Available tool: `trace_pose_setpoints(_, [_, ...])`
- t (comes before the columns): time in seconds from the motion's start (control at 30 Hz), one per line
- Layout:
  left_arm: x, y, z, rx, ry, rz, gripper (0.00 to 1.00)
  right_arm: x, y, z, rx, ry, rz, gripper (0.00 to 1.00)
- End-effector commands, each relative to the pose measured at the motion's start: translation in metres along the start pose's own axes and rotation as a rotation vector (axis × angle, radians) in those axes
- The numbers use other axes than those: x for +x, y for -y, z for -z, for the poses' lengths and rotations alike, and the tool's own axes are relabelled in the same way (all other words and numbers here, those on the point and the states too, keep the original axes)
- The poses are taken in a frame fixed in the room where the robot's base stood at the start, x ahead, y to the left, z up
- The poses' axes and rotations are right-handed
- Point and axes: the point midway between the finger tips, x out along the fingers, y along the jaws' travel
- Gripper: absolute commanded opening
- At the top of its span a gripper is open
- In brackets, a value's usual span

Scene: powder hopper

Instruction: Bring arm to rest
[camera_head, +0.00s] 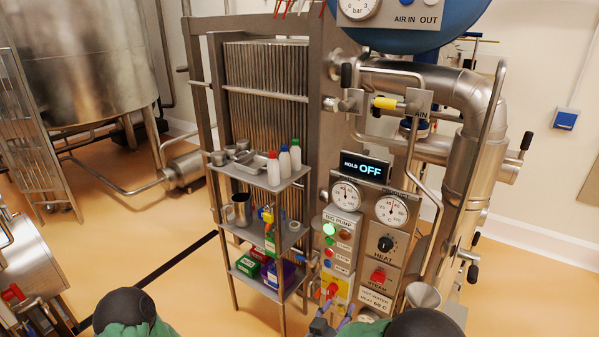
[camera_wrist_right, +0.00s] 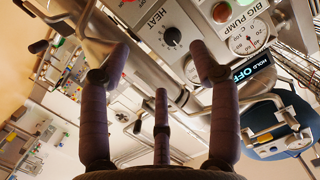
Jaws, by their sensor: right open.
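My right gripper (camera_head: 334,313) shows at the bottom of the head view, low in front of the control panel (camera_head: 352,222). In the right wrist view its dark fingers (camera_wrist_right: 160,72) are spread wide, with nothing held between them. Beyond them the panel's HEAT knob (camera_wrist_right: 172,36) and the HOLD OFF display (camera_wrist_right: 250,69) show tilted. I cannot tell how far the fingertips are from the panel. My left gripper is not in view.
A shelf rack (camera_head: 262,177) with bottles, metal dishes and boxes stands left of the panel. A metal funnel (camera_head: 423,296) is at the panel's lower right. Pipes (camera_head: 478,150) and valve handles stick out at right. Floor is open at left and far right.

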Motion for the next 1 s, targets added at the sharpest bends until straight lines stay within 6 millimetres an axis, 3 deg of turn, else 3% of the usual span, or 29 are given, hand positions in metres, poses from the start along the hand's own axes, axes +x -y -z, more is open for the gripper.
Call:
trace_pose_setpoints(0.27, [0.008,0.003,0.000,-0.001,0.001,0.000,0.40,0.024,-0.015,-0.073,-0.055,0.219,0.088,0.62])
trace_pose_setpoints(0.47, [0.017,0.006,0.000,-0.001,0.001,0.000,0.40,0.025,-0.046,-0.160,-0.108,0.509,0.171,0.62])
trace_pose_setpoints(0.57, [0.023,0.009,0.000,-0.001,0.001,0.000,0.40,0.008,-0.075,-0.216,-0.136,0.723,0.212,0.62])
trace_pose_setpoints(0.7, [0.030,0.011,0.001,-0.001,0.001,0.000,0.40,-0.038,-0.120,-0.281,-0.166,1.028,0.262,0.62])
trace_pose_setpoints(0.83, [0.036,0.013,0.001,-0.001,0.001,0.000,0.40,-0.088,-0.157,-0.317,-0.183,1.272,0.297,0.62])
trace_pose_setpoints(1.0, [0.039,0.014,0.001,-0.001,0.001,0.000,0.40,-0.135,-0.186,-0.335,-0.196,1.468,0.326,0.62])
